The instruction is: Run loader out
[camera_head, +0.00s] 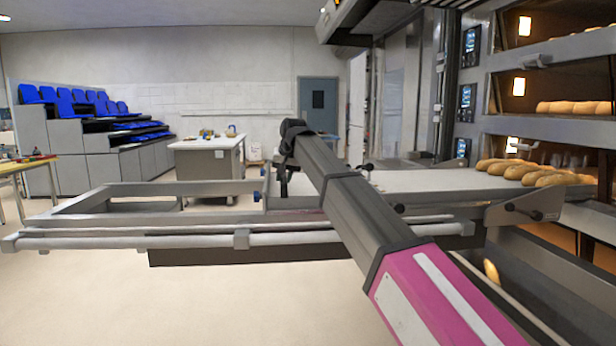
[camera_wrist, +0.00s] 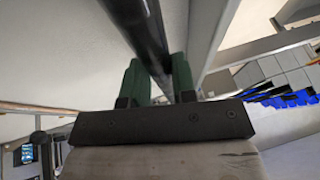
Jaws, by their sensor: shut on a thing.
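The loader is a long metal frame with side rails (camera_head: 120,238) and a pale belt (camera_head: 430,184). Several loaves (camera_head: 530,172) lie at its right end, by the oven front. My gripper (camera_head: 284,168) is at the middle of the loader, partly hidden behind my arm in the head view. In the wrist view my gripper's green fingers (camera_wrist: 156,82) are on either side of a dark bar (camera_wrist: 148,35), shut on it. The head view does not clearly show where this bar joins the loader.
Deck ovens (camera_head: 548,52) stand at the right, with loaves (camera_head: 573,107) on a lit deck. A single loaf (camera_head: 491,270) is in a grey trough (camera_head: 535,290) below the loader. Floor at front left is clear.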

